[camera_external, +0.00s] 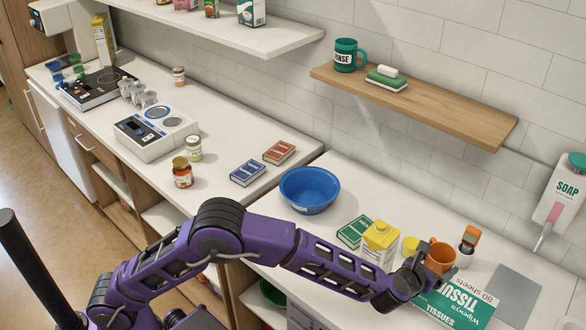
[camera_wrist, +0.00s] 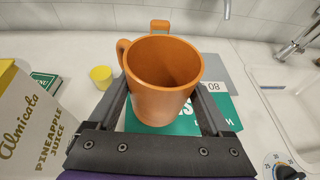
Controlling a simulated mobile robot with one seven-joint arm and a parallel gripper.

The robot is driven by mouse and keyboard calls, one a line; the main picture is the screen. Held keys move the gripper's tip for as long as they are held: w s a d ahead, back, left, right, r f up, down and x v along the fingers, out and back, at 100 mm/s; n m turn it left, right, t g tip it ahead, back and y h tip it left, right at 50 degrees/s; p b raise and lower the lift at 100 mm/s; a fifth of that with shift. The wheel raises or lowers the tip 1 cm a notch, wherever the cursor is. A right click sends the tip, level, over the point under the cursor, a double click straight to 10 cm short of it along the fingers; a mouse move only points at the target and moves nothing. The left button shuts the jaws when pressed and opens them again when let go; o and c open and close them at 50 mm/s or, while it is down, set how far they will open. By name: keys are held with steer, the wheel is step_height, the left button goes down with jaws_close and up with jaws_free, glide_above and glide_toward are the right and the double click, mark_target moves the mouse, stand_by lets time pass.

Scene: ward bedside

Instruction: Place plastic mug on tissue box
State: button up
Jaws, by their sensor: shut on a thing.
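An orange plastic mug (camera_external: 441,259) is held upright between the fingers of my gripper (camera_external: 432,262). In the wrist view the mug (camera_wrist: 160,92) fills the space between the two fingers, with its handle to the left and its open top facing up. The green and white tissue box (camera_external: 452,305) lies on the counter, just below the mug in the external view. In the wrist view the box (camera_wrist: 227,112) shows behind and under the mug, partly hidden by it. I cannot tell whether the mug's base touches the box.
A yellow pineapple juice carton (camera_external: 379,243) stands left of my gripper, with a yellow cup (camera_external: 410,245) and a green box (camera_external: 354,232) near it. A grey panel (camera_external: 512,293) and a sink (camera_wrist: 288,100) lie to the right.

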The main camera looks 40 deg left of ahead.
step_height(320, 180, down, 5)
steer(key=shift+b, duration=0.3)
steer(key=shift+f, duration=0.2)
steer(key=o, duration=1.2)
steer(key=shift+c, duration=0.2)
steer(key=shift+r, duration=0.2)
steer(key=shift+s+r, duration=0.15)
steer(key=shift+s, duration=0.1)
steer(key=v, duration=1.1)
steer(key=shift+s, duration=0.2)
steer(key=shift+a+r, duration=0.1)
steer(key=shift+r, duration=0.05)
